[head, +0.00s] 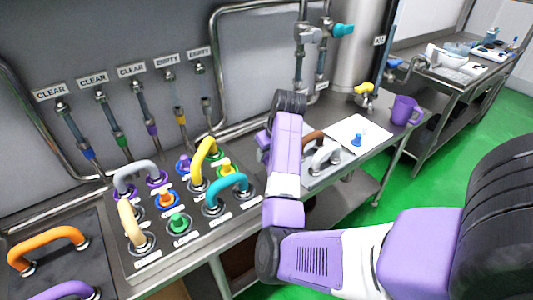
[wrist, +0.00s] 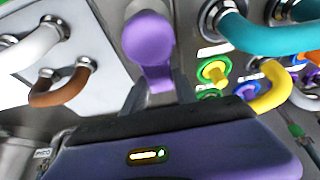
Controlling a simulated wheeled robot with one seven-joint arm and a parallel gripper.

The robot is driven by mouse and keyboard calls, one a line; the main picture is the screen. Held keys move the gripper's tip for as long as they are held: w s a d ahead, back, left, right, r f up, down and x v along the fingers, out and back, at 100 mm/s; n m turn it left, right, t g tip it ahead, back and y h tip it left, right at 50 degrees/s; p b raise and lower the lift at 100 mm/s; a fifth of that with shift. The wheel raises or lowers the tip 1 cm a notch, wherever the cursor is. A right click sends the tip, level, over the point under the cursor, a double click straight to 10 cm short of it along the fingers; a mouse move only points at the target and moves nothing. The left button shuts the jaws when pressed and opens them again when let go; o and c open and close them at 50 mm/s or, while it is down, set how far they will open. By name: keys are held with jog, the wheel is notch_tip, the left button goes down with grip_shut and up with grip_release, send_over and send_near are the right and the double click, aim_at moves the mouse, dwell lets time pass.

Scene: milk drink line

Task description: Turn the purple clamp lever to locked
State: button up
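The purple clamp lever (wrist: 148,38) shows in the wrist view as a round knob on a flat purple stem, over a grey metal plate. My gripper (wrist: 160,85) has its two dark fingers on either side of the stem, close to it. Whether they press on it I cannot tell, as the stem's lower end is hidden by the gripper body. In the head view my arm covers the lever and the fingertips. No lock marking for the lever is readable.
Teal (head: 228,188) and yellow (head: 198,160) hoses and several coloured ports stand on the panel to the left of my arm. Brown and white hoses (head: 325,155) sit on a plate to its right. A white sheet (head: 350,128) and purple mug (head: 404,108) lie further right.

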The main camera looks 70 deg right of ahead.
grip_shut()
dwell(1.1)
